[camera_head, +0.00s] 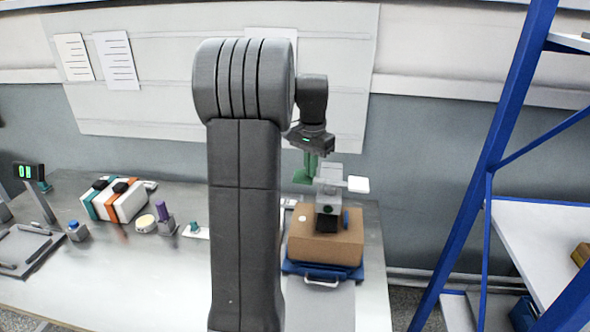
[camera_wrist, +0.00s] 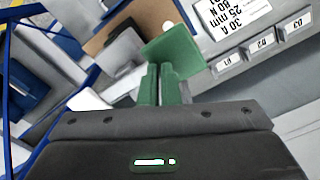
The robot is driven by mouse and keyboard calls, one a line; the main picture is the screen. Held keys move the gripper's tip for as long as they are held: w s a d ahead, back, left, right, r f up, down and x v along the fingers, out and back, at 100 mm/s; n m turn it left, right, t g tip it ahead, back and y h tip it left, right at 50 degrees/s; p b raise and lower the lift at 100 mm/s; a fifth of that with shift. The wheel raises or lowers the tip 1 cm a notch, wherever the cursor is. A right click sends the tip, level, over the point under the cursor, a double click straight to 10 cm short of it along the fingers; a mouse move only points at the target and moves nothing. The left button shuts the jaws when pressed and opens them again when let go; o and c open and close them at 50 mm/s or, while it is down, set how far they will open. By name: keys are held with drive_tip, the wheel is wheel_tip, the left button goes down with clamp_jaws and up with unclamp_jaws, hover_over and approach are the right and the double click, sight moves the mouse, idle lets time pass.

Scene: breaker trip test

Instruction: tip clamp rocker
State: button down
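My gripper (camera_head: 311,160) hangs above the left side of a grey clamp fixture (camera_head: 328,180) in the head view. Its green fingers (camera_wrist: 159,84) lie close together in the wrist view, with only a thin gap. A flat green plate (camera_wrist: 176,52) shows at their tips; I cannot tell whether it is part of the fingers.
The fixture stands on a brown box (camera_head: 325,247) on a blue tray (camera_head: 346,275) at the bench's right end. A blue rack (camera_head: 490,160) stands to the right. A striped case (camera_head: 115,201) and small items lie left. Labelled compartments (camera_wrist: 262,43) show in the wrist view.

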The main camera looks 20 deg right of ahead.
drive_tip(key=shift+d+f, duration=0.1)
drive_tip(key=shift+f, duration=0.2)
drive_tip(key=shift+d, duration=0.1)
wheel_tip(320, 180, up, 7)
drive_tip(key=p, duration=0.6)
drive_tip(key=shift+r, duration=0.15)
drive_tip(key=shift+f, duration=0.2)
wheel_tip(320, 180, down, 7)
drive_tip(key=b, duration=0.6)
drive_tip(key=shift+r, duration=0.1)
drive_tip(key=shift+r, duration=0.15)
